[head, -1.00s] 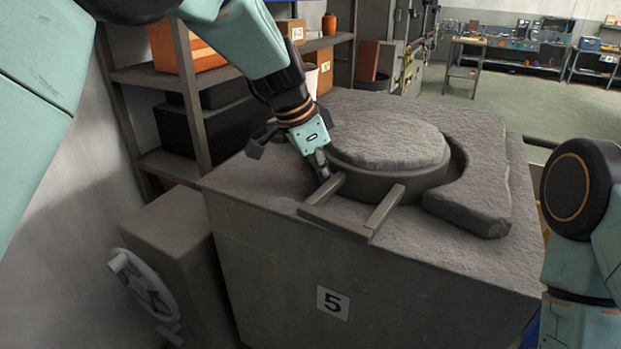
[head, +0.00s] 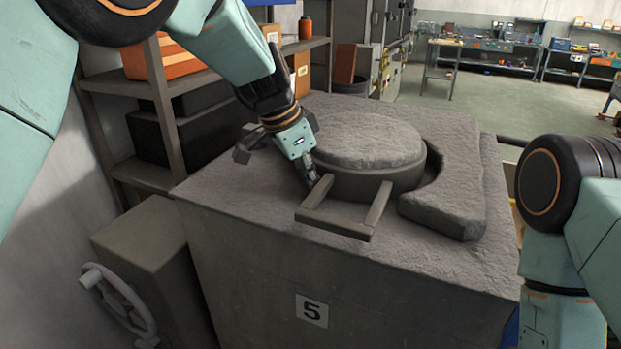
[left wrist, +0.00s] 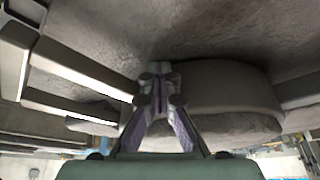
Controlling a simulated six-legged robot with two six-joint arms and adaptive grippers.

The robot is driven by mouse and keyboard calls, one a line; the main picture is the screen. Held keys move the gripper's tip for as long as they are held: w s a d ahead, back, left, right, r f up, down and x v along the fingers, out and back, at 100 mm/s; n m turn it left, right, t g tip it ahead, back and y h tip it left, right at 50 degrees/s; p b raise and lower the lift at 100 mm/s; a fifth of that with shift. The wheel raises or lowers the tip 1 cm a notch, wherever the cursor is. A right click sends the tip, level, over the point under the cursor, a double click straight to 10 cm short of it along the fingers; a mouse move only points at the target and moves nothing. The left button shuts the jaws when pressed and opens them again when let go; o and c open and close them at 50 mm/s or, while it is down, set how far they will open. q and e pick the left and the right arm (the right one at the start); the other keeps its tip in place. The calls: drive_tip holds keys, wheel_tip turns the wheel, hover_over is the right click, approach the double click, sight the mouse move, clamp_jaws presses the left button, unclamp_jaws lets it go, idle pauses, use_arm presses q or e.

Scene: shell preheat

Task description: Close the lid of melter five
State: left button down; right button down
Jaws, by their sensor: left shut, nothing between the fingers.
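Melter five (head: 250,270) is a grey block with a "5" plate on its front. Its round, rough-topped lid (head: 365,138) lies flat on top, with a dark side wall and a U-shaped bar handle (head: 335,229) towards me. My left gripper (head: 314,180) is shut and empty, beside the left bar of the handle and close to the lid's side. I cannot tell whether it touches. In the left wrist view the shut fingers (left wrist: 160,90) show near the lid's wall (left wrist: 230,88) and the handle bars (left wrist: 80,75). My right gripper is out of view.
A rough curved block (head: 460,180) stands on the melter around the lid's right side. A handwheel (head: 120,305) is at lower left. Shelves (head: 165,100) with boxes stand behind at left. Open floor (head: 460,105) lies at back right.

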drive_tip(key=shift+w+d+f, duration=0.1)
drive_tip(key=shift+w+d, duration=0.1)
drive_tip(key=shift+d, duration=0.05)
use_arm(q)
drive_tip(key=v, duration=1.2)
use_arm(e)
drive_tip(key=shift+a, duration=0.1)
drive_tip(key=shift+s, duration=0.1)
